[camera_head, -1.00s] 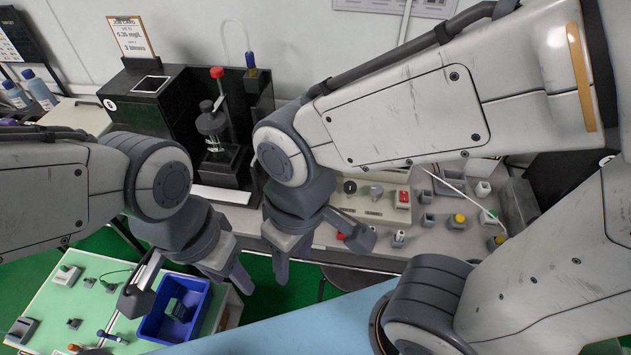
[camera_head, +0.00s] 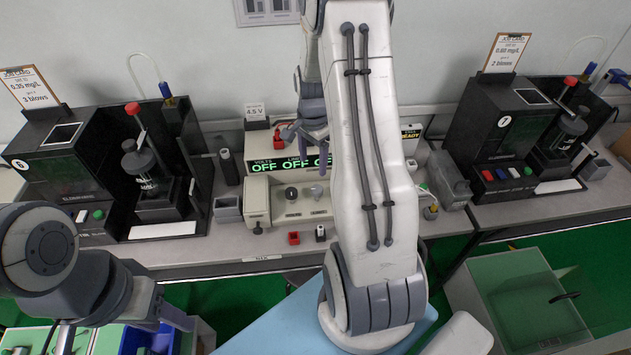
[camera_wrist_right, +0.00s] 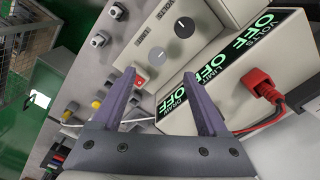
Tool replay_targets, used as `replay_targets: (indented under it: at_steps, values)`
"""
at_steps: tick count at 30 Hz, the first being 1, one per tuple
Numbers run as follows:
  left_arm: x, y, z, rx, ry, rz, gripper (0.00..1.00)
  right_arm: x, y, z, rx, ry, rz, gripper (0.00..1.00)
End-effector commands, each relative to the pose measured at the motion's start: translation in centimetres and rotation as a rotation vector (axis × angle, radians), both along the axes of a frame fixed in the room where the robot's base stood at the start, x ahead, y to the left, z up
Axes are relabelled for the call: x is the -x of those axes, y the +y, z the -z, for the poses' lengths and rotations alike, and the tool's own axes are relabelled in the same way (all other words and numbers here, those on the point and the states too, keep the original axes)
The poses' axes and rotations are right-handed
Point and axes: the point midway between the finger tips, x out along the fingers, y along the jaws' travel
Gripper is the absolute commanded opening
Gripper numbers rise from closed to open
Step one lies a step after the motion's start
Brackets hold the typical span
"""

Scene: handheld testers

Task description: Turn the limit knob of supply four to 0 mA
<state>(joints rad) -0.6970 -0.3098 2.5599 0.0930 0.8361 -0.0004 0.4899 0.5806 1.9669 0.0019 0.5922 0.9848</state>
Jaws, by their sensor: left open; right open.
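A beige supply box (camera_head: 258,198) stands mid-bench below a display (camera_head: 265,166) reading OFF under VOLTS, LIMIT and DRAW. Its dark knob (camera_head: 291,192) and grey knob (camera_head: 317,191) sit side by side. My left gripper (camera_head: 120,325) is open at lower left, away from the supply.
A red plug (camera_wrist_right: 262,88) with cable sticks out beside the display. Black testers stand left (camera_head: 50,170) and right (camera_head: 490,125) of the supply. A blue bin (camera_head: 135,340) is at lower left.

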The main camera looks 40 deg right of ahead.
Motion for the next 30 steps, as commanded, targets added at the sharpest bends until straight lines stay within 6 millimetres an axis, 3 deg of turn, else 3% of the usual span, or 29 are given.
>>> replay_targets:
  at_steps: [4, 18, 24, 30]
  values:
    - [0.0, 0.0, -0.2, 0.0, 0.0, 0.0, 0.5, 0.3, -1.4, 1.2, -0.001, 0.004, 0.061, 0.77]
    - [0.0, 0.0, -1.5, 0.0, 0.0, 0.0, 0.5, 0.4, -1.2, 9.1, -0.002, 0.005, 0.058, 0.77]
    - [0.0, 0.0, -1.7, 0.0, 0.0, 0.0, 0.5, 0.3, -1.3, 10.8, -0.001, 0.003, 0.057, 0.77]
    - [0.0, 0.0, -1.7, 0.0, 0.0, 0.0, 0.5, 0.3, -1.3, 11.1, 0.0, 0.002, 0.057, 0.77]
